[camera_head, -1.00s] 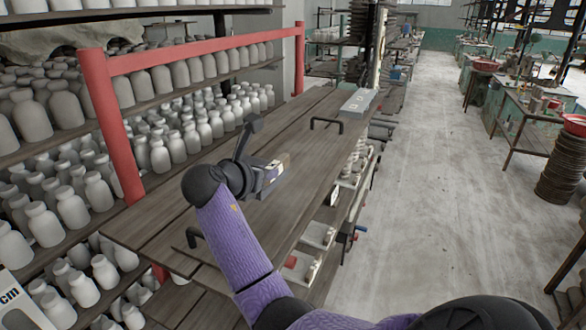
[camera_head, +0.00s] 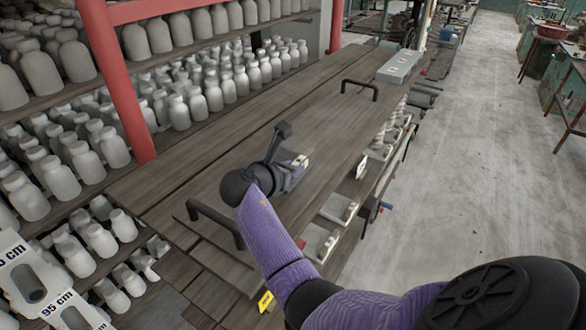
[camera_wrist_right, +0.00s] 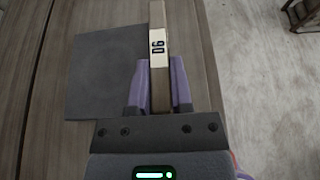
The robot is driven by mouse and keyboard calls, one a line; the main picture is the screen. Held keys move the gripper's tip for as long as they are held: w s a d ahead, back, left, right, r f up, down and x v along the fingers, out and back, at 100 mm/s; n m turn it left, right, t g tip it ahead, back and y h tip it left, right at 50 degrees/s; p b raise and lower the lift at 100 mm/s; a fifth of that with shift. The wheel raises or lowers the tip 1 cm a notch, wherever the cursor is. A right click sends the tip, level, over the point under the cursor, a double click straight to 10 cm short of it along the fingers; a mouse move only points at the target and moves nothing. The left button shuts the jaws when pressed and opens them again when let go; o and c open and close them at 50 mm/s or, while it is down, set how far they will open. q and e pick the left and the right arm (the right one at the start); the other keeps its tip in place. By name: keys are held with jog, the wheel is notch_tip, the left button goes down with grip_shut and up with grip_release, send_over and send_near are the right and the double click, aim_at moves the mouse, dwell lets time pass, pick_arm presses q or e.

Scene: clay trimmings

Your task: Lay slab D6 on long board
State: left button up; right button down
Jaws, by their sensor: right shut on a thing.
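My left gripper is out of view.
A grey block with pale labels (camera_head: 399,66) sits at the far end of the board. Black handles (camera_head: 215,222) (camera_head: 360,90) stick up from it. Shelves of white bottles (camera_head: 205,105) and a red post (camera_head: 120,80) stand left. Open floor (camera_head: 465,150) lies right.

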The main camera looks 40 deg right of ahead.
jog(key=shift+f, duration=0.35)
jog(key=c, duration=0.5)
grip_release()
jog(key=shift+r, duration=0.1)
jog(key=v, duration=1.2)
jog(key=shift+a, duration=0.1)
